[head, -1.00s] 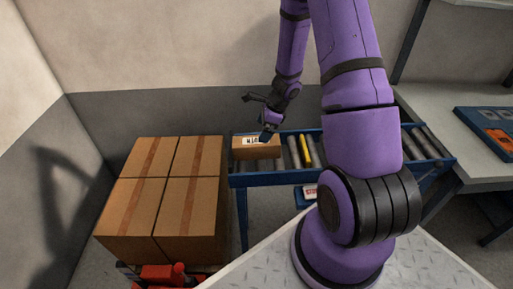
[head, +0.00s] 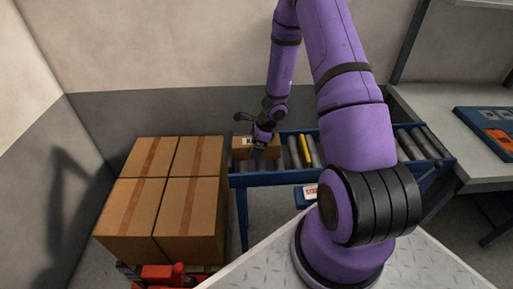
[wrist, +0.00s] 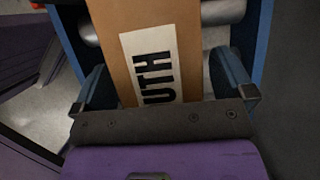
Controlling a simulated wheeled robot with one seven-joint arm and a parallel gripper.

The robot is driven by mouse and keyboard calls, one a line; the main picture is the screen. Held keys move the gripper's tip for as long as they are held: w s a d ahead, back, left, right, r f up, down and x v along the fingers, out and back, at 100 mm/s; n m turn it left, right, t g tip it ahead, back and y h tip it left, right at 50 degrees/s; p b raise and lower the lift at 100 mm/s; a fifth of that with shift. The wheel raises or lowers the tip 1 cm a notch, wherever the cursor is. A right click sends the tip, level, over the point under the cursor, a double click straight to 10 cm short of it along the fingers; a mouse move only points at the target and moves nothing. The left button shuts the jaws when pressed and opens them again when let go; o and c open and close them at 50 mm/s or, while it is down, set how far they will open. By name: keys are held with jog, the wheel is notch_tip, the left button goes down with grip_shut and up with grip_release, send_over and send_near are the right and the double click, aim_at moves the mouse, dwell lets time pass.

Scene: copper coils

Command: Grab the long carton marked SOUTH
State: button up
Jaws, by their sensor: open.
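The long carton (head: 242,153) is brown and lies on the left end of the roller conveyor. In the wrist view the carton (wrist: 115,30) carries a white label (wrist: 150,65) reading "UTH"; the rest of the word is hidden behind my gripper's edge. My gripper (head: 256,150) is over the carton in the head view, partly covering it. In the wrist view the open fingers of my gripper (wrist: 162,85) stand on either side of the carton, with a visible gap on the right. Whether a finger touches it I cannot tell.
The conveyor (head: 285,176) has a blue frame, grey rollers and one yellow roller. Several large taped boxes (head: 165,205) are stacked close to its left. A grey bench (head: 450,130) with a blue tray (head: 480,115) stands at the right. A wall is behind.

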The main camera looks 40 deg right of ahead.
jog(key=c, duration=1.1)
jog(key=shift+r, duration=0.1)
jog(key=shift+r, duration=1.45)
jog(key=shift+r, duration=0.25)
jog(key=shift+s+a, duration=0.1)
jog(key=shift+s, duration=0.35)
